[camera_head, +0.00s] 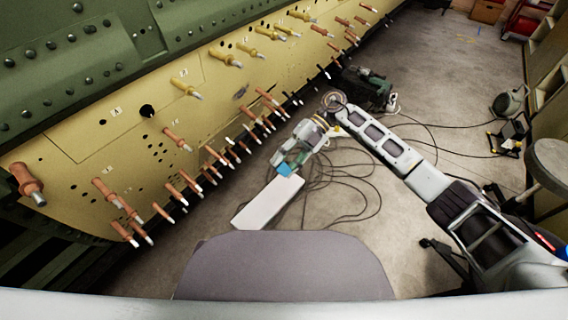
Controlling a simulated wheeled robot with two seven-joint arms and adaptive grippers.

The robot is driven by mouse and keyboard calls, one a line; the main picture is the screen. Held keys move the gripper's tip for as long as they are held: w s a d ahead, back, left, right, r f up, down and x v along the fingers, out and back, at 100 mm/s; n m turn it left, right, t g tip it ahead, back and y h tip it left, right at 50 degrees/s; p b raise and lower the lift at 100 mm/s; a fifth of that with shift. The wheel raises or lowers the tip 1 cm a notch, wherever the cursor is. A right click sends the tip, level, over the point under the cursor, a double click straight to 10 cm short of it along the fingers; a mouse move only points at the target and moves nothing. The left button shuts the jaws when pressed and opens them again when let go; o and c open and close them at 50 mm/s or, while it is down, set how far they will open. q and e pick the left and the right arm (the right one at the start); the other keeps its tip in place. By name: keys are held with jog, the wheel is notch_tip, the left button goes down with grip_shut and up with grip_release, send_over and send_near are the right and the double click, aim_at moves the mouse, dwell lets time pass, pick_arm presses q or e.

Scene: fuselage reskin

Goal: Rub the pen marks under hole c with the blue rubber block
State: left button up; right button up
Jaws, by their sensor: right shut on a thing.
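My right gripper (287,163) is shut on the blue rubber block (284,169), seen as a small blue patch at its tips. The gripper is in front of the yellow panel (85,140), below and right of its lower row of pins, and the block is apart from the panel. A dark smudge (240,92) on the panel may be the pen marks. A large dark hole (147,111) and small white labels show on the panel, but the letters are too small to read, so I cannot tell which is hole c. My left gripper is not in view.
Several copper-coloured pins (177,139) and yellow pins (185,87) stick out from the panel. A white slab (268,203) lies below my right gripper. Loose cables (345,190) and dark equipment (365,88) are on the floor.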

jog(key=m+t+y, duration=0.2)
jog(key=m, duration=0.1)
jog(key=d+r+m+t+y, duration=0.1)
jog(key=shift+m+t+y, duration=0.3)
jog(key=shift+t+y, duration=0.1)
jog(key=shift+w+d+r+m+t+y, duration=1.05)
jog(key=shift+d+m+t, duration=3.55)
jog(key=shift+t, duration=2.4)
jog(key=a+r+m+t+y, duration=0.1)
jog(key=a+r+t, duration=0.1)
jog(key=a+r, duration=0.2)
jog(key=shift+w+a, duration=0.15)
jog(key=shift+a, duration=0.65)
jog(key=shift+a+r+y, duration=0.1)
jog(key=shift+r+y, duration=0.1)
jog(key=shift+y, duration=0.15)
